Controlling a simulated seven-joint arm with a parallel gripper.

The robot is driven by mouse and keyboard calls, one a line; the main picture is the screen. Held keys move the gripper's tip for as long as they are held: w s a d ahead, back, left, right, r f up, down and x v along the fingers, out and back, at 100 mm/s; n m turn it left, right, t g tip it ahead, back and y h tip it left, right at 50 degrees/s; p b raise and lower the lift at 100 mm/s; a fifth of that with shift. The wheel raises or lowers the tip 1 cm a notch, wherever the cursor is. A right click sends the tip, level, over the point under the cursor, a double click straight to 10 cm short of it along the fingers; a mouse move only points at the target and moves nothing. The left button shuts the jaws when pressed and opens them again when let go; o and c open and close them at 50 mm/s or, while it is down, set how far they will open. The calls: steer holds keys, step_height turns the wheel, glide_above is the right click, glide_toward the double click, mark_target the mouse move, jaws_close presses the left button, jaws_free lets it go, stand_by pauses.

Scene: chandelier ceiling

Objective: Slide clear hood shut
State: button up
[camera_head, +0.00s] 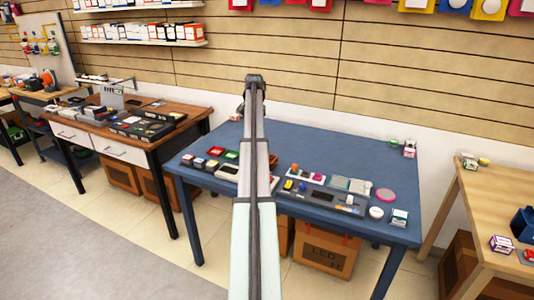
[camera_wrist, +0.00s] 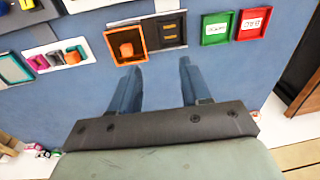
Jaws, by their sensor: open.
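My gripper (camera_wrist: 158,82) is open and empty, its two blue-grey fingers apart over the blue table in the wrist view. Just beyond the fingertips is a unit with an orange square frame (camera_wrist: 110,42) around an orange block (camera_wrist: 126,49). Beside the frame, to its right, is a dark panel (camera_wrist: 171,31) with yellow marks. The frame may be the clear hood; any clear surface is too faint to tell. In the head view my arm (camera_head: 255,150) reaches up across the table and hides part of it, and the fingers cannot be made out.
Green (camera_wrist: 217,27) and red (camera_wrist: 252,22) labelled trays lie right of the unit.

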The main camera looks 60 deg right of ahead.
steer(key=s+d, duration=0.2)
steer(key=s, duration=0.4)
steer(key=shift+g+y, duration=0.3)
steer(key=shift+g, duration=0.1)
step_height(320, 180, down, 13)
steer(key=shift+w+r, duration=0.15)
steer(key=shift+r, duration=0.05)
jaws_close()
stand_by(0.4)
